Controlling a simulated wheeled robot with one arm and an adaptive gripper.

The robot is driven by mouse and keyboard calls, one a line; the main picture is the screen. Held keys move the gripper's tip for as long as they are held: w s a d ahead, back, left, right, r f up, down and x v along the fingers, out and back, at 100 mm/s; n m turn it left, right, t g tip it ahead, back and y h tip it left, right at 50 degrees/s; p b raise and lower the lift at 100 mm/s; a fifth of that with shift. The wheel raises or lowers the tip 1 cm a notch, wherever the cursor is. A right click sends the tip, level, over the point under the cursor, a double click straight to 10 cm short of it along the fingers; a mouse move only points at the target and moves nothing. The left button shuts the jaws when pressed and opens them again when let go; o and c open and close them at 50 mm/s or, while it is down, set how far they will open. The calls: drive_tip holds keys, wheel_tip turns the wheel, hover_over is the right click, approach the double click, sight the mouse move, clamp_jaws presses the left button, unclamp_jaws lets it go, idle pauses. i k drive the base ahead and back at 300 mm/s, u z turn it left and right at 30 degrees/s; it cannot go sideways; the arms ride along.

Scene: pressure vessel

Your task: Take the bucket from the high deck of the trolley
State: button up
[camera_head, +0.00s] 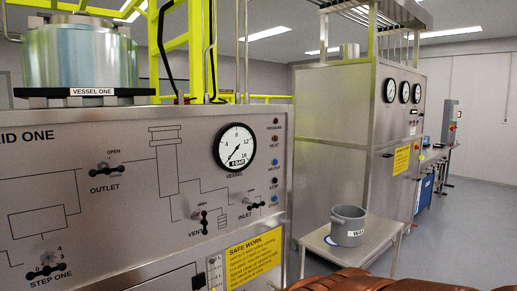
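A grey bucket (348,228) stands upright on the top deck of a metal trolley (322,239), right of the picture's middle. It has a white label on its front; I read only its first letters, "WA". A small blue and white thing (332,241) lies on the deck at the left of the bucket's foot. The trolley's lower part is mostly cut off by the bottom edge, so I cannot see any low deck. My gripper is not in view, and nothing is touching the bucket.
A steel panel (120,215) with a gauge (234,147), valve handles and a yellow safe-work sign (254,258) fills the left. A tall steel cabinet (340,120) stands behind the trolley. Grey floor (470,215) is open at the right.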

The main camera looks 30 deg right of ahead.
sight(348, 222)
drive_tip(key=z, duration=2.6)
drive_tip(key=i, duration=2.6)
drive_tip(key=u, duration=1.4)
